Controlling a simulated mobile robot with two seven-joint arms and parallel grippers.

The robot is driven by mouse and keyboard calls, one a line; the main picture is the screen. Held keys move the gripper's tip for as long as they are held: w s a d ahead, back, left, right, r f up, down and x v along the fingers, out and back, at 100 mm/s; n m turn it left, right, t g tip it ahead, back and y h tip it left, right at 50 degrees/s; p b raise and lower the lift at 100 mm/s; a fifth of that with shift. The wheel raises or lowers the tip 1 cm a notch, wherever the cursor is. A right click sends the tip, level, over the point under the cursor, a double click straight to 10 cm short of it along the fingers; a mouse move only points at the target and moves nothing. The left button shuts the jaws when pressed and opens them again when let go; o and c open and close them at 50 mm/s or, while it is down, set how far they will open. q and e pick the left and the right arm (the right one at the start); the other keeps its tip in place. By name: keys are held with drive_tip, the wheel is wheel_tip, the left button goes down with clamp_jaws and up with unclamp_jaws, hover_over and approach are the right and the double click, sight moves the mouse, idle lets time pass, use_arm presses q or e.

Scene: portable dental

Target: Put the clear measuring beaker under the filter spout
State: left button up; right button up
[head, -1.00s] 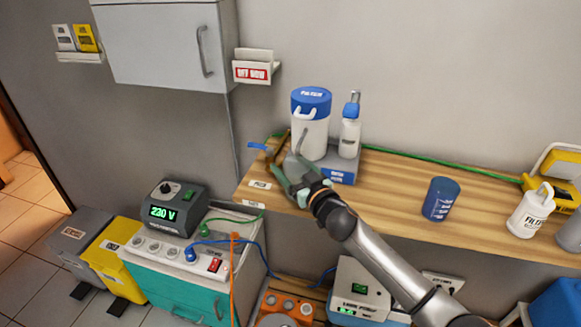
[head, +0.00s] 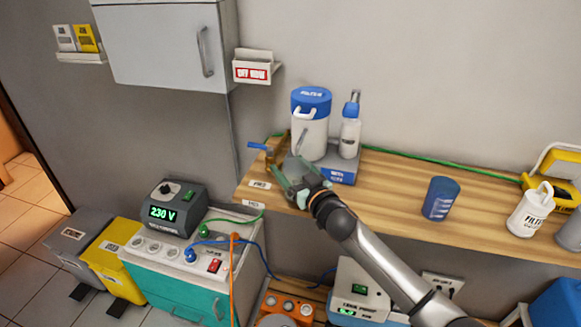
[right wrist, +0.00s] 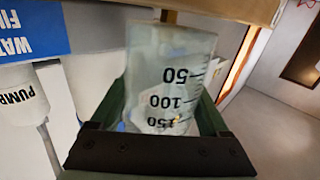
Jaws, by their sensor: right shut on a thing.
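The clear measuring beaker (right wrist: 170,80) with dark 50, 100 and 150 marks is between the green fingers of my right gripper (right wrist: 165,112) in the right wrist view. The right gripper (head: 291,178) is shut on it, at the shelf's left end. In the head view the fingers largely hide the beaker. The white filter canister (head: 310,136) with a blue lid stands just behind, on a blue-grey base (head: 342,176). The spout is not clearly visible, so I cannot tell whether the beaker is beneath it. My left gripper is not in view.
A white pump bottle (head: 349,138) stands right of the canister. A blue lever (head: 258,146) is left of the gripper. A blue cup (head: 440,199) and a white filter bottle (head: 530,212) stand farther right on the wooden shelf (head: 395,185). Bare shelf lies between.

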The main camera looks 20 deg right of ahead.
drive_tip(key=shift+d+f, duration=0.25)
drive_tip(key=shift+f, duration=0.3)
drive_tip(key=o, duration=1.2)
drive_tip(key=shift+w, duration=0.1)
drive_tip(key=shift+s+d+f, duration=0.15)
drive_tip(key=shift+s+f, duration=0.05)
drive_tip(key=shift+s, duration=0.25)
drive_tip(key=s, duration=0.4)
drive_tip(key=s+d, duration=0.1)
drive_tip(key=s, duration=0.6)
drive_tip(key=shift+s+d+r, duration=0.3)
drive_tip(key=shift+d, duration=0.05)
